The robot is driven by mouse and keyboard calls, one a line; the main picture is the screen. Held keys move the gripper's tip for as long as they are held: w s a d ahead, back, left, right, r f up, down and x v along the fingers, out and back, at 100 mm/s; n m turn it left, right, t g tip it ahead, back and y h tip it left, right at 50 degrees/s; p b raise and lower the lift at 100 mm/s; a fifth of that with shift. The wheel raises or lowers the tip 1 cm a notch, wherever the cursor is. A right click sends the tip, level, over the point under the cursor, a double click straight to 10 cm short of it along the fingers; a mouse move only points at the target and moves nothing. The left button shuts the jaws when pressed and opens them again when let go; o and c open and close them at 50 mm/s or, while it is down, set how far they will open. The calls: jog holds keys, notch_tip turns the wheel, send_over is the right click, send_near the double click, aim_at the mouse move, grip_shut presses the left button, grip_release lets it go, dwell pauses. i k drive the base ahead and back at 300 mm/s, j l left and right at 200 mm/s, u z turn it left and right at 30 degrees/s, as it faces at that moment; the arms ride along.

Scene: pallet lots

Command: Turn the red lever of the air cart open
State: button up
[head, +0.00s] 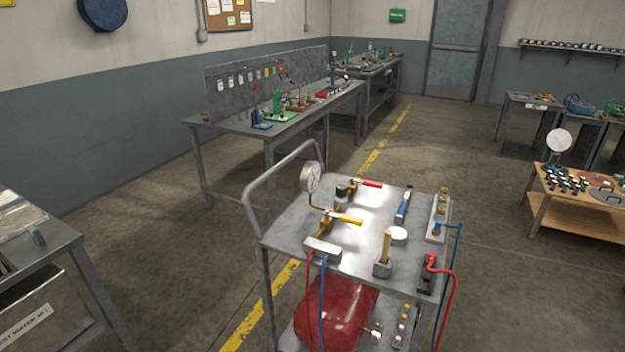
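The air cart (290,217) is a grey metal trolley in the lower middle of the head view. A red lever (371,183) lies near level at the back of its top, beside a dark fitting (342,191). A yellow lever (346,218) sits on brass piping nearer the front left. A round gauge (310,177) stands at the left edge. A red tank (338,312) rests below, with a brass valve (376,332) at its right. My gripper is not in view.
A blue-handled tool (403,205), an upright wooden handle (387,246) and red and blue hoses (455,290) crowd the cart. Its tubular push handle (250,188) rises at left. A grey table (60,243) stands left, a wooden bench (570,221) right. Floor between is clear.

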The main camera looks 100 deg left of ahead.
aim_at(372, 184)
jog(key=u, duration=0.5)
jog(key=j+u, duration=0.1)
jog(key=u, duration=1.35)
jog(key=j+u, duration=0.1)
jog(key=u, duration=0.9)
jog(key=i+j+u, duration=0.2)
jog(key=i, duration=0.85)
jog(key=i+j+u, duration=0.15)
jog(key=i, duration=0.95)
